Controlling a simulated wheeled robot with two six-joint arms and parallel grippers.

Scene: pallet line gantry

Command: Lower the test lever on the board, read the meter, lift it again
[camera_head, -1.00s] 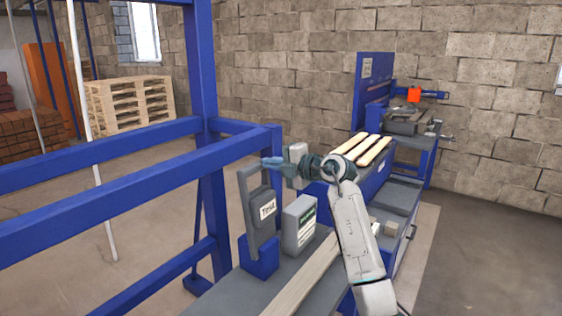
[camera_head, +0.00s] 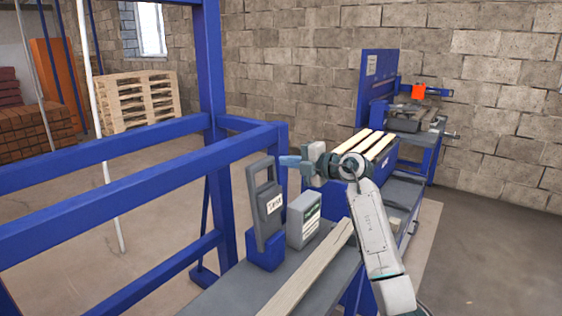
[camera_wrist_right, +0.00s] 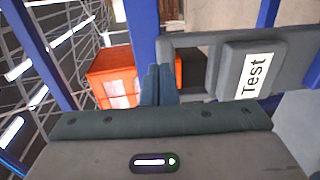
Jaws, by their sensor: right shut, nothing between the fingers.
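The grey test lever (camera_head: 264,185) stands nearly upright in a blue base (camera_head: 264,252), with a loop-like handle at its top and a white "Test" label. In the right wrist view the lever (camera_wrist_right: 228,70) lies at the right, label sideways. A grey box that looks like the meter (camera_head: 301,222) stands right of the lever; its face is too small to read. My right gripper (camera_head: 284,161) is shut and empty, its blue fingertips close to the right of the lever's top. The closed fingers (camera_wrist_right: 157,83) also show in the wrist view; whether they touch the lever is unclear. My left gripper is out of view.
A pale wooden plank (camera_head: 310,270) lies on the grey bench (camera_head: 232,294) in front of the meter. Blue gantry beams (camera_head: 150,172) stand at the left. Further wooden slats (camera_head: 362,142) lie behind my right arm. A pallet stack (camera_head: 138,100) stands far back.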

